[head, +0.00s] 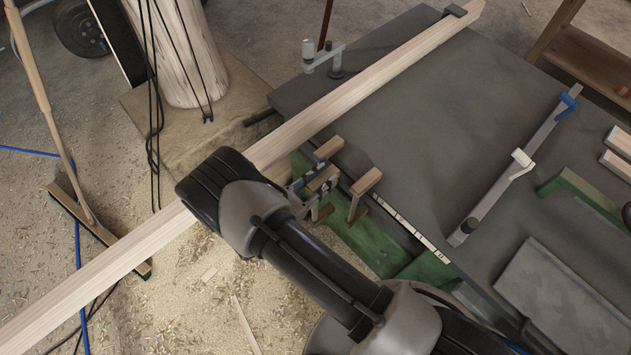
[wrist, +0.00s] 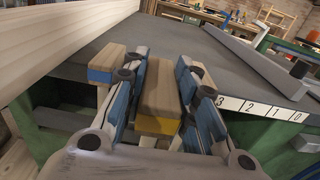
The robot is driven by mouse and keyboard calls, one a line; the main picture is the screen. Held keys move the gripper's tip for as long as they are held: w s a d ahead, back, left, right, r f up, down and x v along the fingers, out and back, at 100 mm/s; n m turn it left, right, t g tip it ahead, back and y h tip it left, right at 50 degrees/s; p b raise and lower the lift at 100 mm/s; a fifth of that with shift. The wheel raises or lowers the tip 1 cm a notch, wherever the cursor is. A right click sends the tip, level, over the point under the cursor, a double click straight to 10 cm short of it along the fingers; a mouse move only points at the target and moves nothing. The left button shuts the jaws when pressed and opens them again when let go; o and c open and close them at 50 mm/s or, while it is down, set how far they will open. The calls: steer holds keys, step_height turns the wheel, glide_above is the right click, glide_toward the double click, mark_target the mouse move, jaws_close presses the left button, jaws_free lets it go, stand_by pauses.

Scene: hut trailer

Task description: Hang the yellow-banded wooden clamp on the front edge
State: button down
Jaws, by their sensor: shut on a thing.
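The yellow-banded wooden clamp (wrist: 158,100) is between the blue-padded fingers of my gripper (wrist: 160,95), which is shut on it. Its yellow band faces the wrist camera. In the head view the held clamp (head: 322,179) is beside my gripper (head: 316,184), slightly out from the table's front edge (head: 405,225). Whether it touches the edge is unclear. A blue-banded wooden clamp (wrist: 104,65) hangs on the edge to the left. Another wooden clamp (head: 365,181) hangs to the right; its band is hidden. The lower part of the held clamp is mostly hidden.
A long timber beam (head: 370,85) crosses the table's left side, close to my gripper. A numbered scale strip (wrist: 262,106) runs along the edge at right. A metal fence (head: 520,165) lies across the grey tabletop (head: 425,120). A post (head: 180,50) stands behind.

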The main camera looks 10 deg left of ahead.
mark_target(314, 190)
steer(key=shift+w+d+f, duration=0.7)
steer(key=shift+w+d, duration=0.1)
steer(key=shift+w, duration=0.2)
steer(key=shift+x, duration=3.4)
steer(key=shift+f+b, duration=0.3)
steer(key=shift+f, duration=0.2)
steer(key=c, duration=1.2)
jaws_free()
steer(key=shift+s, duration=0.1)
steer(key=v, duration=1.2)
